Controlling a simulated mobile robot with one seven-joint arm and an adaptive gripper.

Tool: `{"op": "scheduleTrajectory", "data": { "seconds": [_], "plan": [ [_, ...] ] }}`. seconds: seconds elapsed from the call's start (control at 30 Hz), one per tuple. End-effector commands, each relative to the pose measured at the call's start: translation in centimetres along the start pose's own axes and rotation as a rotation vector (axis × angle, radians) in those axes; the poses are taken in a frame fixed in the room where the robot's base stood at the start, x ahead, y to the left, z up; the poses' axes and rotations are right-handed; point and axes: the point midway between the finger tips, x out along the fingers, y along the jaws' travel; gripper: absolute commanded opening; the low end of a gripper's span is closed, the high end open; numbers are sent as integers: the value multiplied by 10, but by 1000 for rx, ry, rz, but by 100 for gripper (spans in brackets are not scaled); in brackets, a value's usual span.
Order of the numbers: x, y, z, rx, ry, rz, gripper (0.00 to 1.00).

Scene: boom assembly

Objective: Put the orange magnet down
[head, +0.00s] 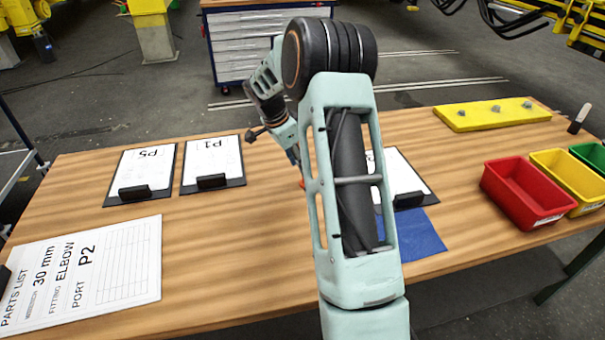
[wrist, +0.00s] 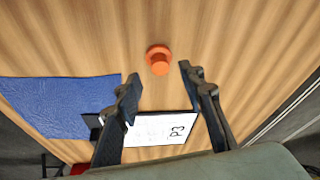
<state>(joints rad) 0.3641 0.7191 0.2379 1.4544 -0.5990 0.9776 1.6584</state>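The orange magnet (wrist: 158,60) is a small round piece with a wider rim. In the wrist view it appears to stand on the bare wooden table, just beyond my fingertips and not between them. My gripper (wrist: 160,82) is open, with its two dark fingers apart and nothing held. In the head view only a sliver of the orange magnet (head: 301,184) shows at the left edge of my arm. My arm hides most of the gripper there.
A blue mat (head: 412,238) and the P3 clipboard (wrist: 165,130) lie near the magnet. Clipboards P5 (head: 148,168) and P1 (head: 212,158) lie left. Red (head: 523,196) and yellow (head: 566,178) bins and a yellow block (head: 485,119) stand right. Wood around the magnet is clear.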

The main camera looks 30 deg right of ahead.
Motion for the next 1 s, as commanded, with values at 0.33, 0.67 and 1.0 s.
{"op": "scheduleTrajectory", "data": {
  "seconds": [0.33, 0.67, 1.0],
  "plan": [
    [-59, 0, 0, 1, 0, 0, 37],
    [-67, 1, 0, 0, 0, 2, 37],
    [-67, 0, 2, -2, -1, 0, 37]
  ]
}}
